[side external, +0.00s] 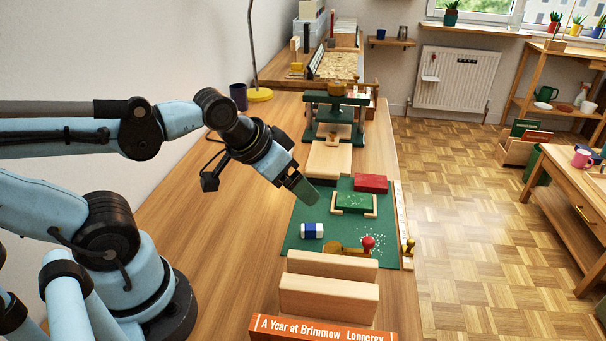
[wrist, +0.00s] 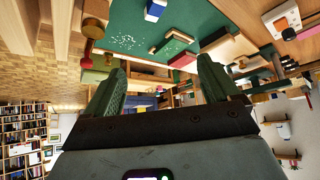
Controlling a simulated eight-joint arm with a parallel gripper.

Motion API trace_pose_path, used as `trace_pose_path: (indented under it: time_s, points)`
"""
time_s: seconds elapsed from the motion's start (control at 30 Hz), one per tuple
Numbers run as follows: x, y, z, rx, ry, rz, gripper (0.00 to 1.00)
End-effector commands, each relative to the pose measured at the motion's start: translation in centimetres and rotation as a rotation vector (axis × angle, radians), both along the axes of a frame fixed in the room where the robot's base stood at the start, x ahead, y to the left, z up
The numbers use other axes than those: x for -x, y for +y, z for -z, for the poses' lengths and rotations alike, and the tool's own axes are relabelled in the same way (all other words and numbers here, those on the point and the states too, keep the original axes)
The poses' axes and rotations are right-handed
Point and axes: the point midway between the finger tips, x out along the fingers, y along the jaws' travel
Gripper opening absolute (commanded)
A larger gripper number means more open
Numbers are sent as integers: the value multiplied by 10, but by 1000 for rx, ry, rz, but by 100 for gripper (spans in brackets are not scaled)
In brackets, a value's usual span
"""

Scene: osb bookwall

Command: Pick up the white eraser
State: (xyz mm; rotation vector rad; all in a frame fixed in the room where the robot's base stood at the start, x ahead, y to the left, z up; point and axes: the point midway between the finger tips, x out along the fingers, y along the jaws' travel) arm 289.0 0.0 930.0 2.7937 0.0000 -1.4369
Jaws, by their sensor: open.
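The white eraser (side external: 312,230) lies on the green mat (side external: 293,243), near its left edge, with a blue sleeve around it. It also shows in the wrist view (wrist: 154,11) at the top, partly cut by the frame edge. My gripper (side external: 304,192) hangs above the mat, beyond the eraser and up from it, with its fingers pointing down to the right. In the wrist view the two green fingers (wrist: 161,68) are apart with nothing between them. The gripper does not touch the eraser.
A green press (side external: 336,115) stands behind. Bare tabletop (side external: 235,240) lies left of the mat.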

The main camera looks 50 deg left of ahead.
Motion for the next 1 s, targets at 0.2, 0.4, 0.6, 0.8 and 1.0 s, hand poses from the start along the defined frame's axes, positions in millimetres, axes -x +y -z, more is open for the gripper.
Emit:
trace_pose_path:
  time_s: [0.2, 0.4, 0.6, 0.8, 1.0]
  points:
    - [0, 0, 0, 0, 0, 0, 89]
    - [0, 0, 0, 0, 0, 0, 77]
    - [0, 0, 0, 0, 0, 0, 55]
    - [0, 0, 0, -1, 1, 1, 55]
    - [-6, 0, -3, -37, 69, 56, 55]
